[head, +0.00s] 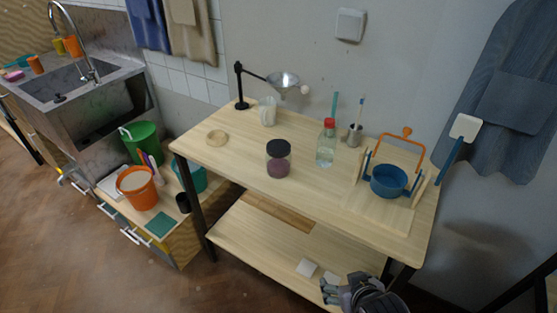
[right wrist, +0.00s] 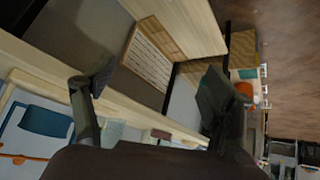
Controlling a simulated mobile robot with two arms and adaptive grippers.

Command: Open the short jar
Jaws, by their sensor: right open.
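The short jar (head: 278,160) stands upright on the wooden worktable in the head view, near the middle of the top. It is clear, with purple contents and a dark lid on its mouth. My right gripper (head: 332,290) is at the bottom of the head view, in front of the table and well apart from the jar. In the right wrist view the right gripper (right wrist: 150,92) has its fingers wide apart with nothing between them. My left gripper is not in view.
On the worktable (head: 225,165), a red-capped bottle (head: 326,146) stands right of the jar, with a blue pot (head: 390,181) farther right. The tabletop in front of the jar is clear.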

